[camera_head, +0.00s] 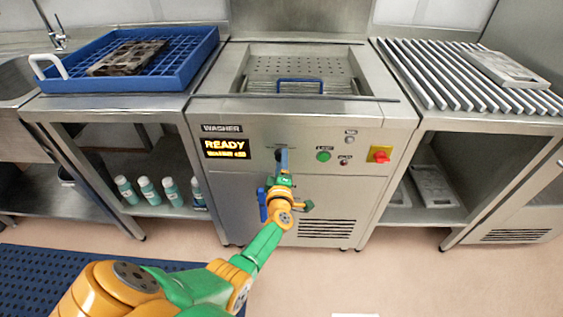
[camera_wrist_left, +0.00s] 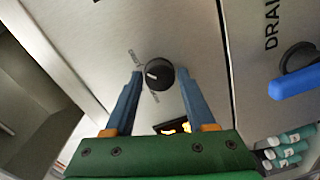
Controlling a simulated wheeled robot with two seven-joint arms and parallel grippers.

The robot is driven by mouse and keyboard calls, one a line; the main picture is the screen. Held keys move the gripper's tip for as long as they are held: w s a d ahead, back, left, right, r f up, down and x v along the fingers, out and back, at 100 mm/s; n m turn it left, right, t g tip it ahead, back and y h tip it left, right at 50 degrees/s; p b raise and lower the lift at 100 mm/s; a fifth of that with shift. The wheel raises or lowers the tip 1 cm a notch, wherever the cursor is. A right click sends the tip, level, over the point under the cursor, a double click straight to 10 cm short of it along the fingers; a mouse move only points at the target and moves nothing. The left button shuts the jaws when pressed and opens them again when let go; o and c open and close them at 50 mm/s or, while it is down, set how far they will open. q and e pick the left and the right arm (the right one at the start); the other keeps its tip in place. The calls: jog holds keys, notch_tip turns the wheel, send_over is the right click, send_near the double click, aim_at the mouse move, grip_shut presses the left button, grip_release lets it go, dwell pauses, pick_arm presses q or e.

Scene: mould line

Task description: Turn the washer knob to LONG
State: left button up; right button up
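The washer (camera_head: 355,115) stands in the middle of the head view, its display (camera_head: 226,148) reading READY above a smaller line I cannot make out. In the left wrist view the black knob (camera_wrist_left: 164,76) has a white pointer mark on the wrist view's left side. Small labels beside it are too blurred to read. My left gripper (camera_head: 281,157) is up at the washer's front panel and hides the knob in the head view. Its blue fingers (camera_wrist_left: 160,72) are open, one on each side of the knob, with narrow gaps showing. My right gripper is out of view.
A green button (camera_head: 323,156) and a red switch on yellow (camera_head: 380,154) sit right of my left gripper. A blue drain lever (camera_wrist_left: 296,82) is close to the knob. A blue tray (camera_head: 185,75) and a slatted rack (camera_head: 455,75) stand on either side.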

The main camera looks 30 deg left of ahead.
pick_arm(q)
jog(key=shift+o, duration=1.1)
jog(key=p+v, duration=0.2)
jog(key=v, duration=0.5)
jog(key=shift+p, duration=0.3)
